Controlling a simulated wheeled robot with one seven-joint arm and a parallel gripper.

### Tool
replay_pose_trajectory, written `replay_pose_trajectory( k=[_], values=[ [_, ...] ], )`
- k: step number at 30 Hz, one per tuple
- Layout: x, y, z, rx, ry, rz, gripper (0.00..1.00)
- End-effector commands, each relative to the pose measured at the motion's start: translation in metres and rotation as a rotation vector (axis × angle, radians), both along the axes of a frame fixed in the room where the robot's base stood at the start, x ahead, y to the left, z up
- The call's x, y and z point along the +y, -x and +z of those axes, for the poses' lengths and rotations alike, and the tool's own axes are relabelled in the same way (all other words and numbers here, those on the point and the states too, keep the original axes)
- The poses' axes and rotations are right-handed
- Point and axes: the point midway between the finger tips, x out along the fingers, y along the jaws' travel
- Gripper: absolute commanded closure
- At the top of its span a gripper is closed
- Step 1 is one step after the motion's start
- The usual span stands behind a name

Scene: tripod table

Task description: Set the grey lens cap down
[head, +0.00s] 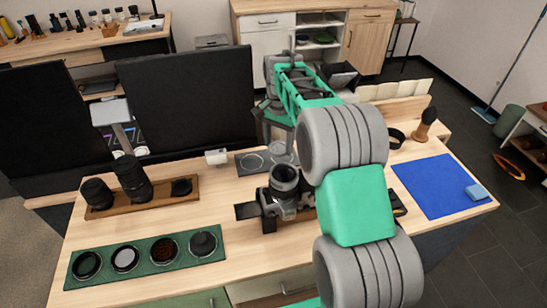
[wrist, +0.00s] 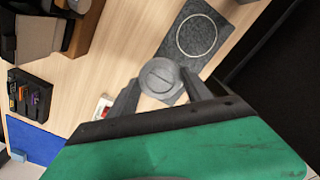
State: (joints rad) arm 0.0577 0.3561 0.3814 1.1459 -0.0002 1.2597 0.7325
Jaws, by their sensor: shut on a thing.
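The grey lens cap (wrist: 160,79) is a round disc with a line across its face. In the wrist view it sits between the fingertips of my gripper (wrist: 160,84), which is shut on it. The cap is over the near end of a dark grey mat (wrist: 186,60) with a pale ring drawn on its far part. I cannot tell whether the cap touches the mat. In the head view the mat (head: 244,168) lies behind the camera (head: 284,191), with my gripper (head: 279,140) over its right part.
The camera stands close in front of the mat. A wooden tray with black lenses (head: 100,211) and a green filter tray (head: 72,274) lie to the left. Dark monitors (head: 190,100) stand behind. A blue mat (head: 430,185) with a blue block (head: 477,192) lies right.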

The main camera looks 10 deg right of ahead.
Motion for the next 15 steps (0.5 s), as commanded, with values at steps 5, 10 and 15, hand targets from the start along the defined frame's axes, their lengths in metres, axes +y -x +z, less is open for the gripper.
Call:
replay_pose_trajectory(
  k=[5, 10, 15],
  values=[
    [0.001, 0.001, -0.031, 0.003, 0.0, 0.001, 0.87],
    [0.001, 0.0, -0.055, -0.001, 0.0, 0.003, 0.87],
    [0.002, 0.0, -0.057, -0.003, 0.0, 0.004, 0.87]
  ],
)
